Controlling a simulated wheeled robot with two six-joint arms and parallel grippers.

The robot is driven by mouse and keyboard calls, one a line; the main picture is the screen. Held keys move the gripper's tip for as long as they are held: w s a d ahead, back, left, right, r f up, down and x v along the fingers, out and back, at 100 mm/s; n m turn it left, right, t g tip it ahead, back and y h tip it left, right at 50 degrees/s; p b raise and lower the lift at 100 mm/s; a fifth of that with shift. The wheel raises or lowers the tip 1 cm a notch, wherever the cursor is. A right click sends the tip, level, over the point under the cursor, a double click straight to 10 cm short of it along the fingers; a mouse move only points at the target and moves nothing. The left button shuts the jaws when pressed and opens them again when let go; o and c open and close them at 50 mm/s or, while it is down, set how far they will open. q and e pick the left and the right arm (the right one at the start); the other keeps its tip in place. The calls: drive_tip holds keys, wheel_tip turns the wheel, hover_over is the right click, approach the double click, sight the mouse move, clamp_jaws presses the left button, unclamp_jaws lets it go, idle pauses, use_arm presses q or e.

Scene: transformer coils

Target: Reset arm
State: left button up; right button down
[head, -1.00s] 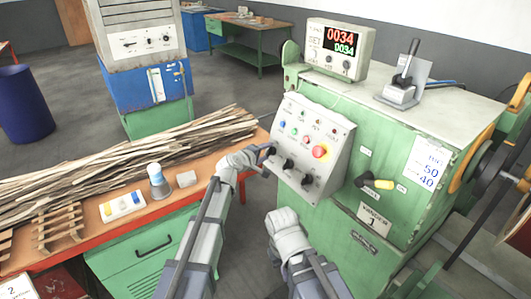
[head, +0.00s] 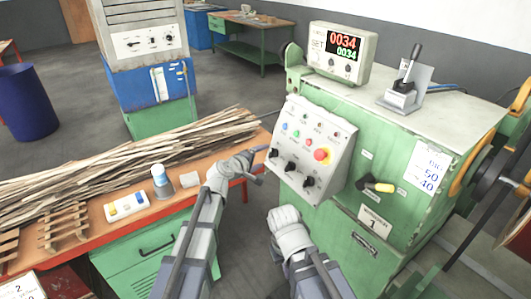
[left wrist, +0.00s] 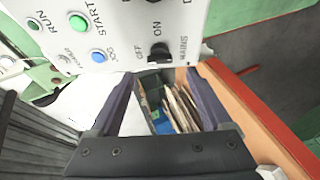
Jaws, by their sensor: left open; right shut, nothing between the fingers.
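My left gripper (head: 257,164) is open and empty, just left of the white control panel (head: 336,152) on the green machine. A gap shows between it and the leftmost black knob (head: 273,153). In the left wrist view, the open fingers (left wrist: 163,80) sit below the panel face, close to the black MAINS knob (left wrist: 159,53). The knob's pointer is towards the top of that picture. My right gripper (head: 281,213) is shut and empty, low in front of the machine, apart from the panel.
The counter box (head: 341,53) and a lever (head: 409,75) stand on the machine top. A red emergency button (head: 321,155) sticks out of the panel.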

use_arm(q)
drive_tip(key=shift+v, duration=1.05)
drive_tip(key=s+a+f+m+g+y, duration=0.2)
drive_tip(key=s+a+f+m+g, duration=0.25)
drive_tip(key=s, duration=0.45)
drive_tip(key=s+a+f+m+g+y, duration=0.3)
drive_tip(key=s+a+f, duration=0.15)
drive_tip(key=s, duration=0.45)
drive_tip(key=s+a+f+m+g+y, duration=0.25)
drive_tip(key=s+a+f+g, duration=0.2)
drive_tip(key=s, duration=0.45)
drive_tip(key=s+d+r+m+p, duration=0.2)
drive_tip(key=d, duration=0.3)
drive_tip(key=s+d+r+m+p, duration=0.1)
drive_tip(key=s+d+m+p, duration=0.1)
drive_tip(key=d, duration=0.4)
drive_tip(key=shift+s+r+p, duration=0.35)
drive_tip(key=shift+s+r, duration=0.05)
drive_tip(key=shift+s, duration=0.3)
drive_tip(key=shift+d+y, duration=0.15)
drive_tip(key=shift+y, duration=0.1)
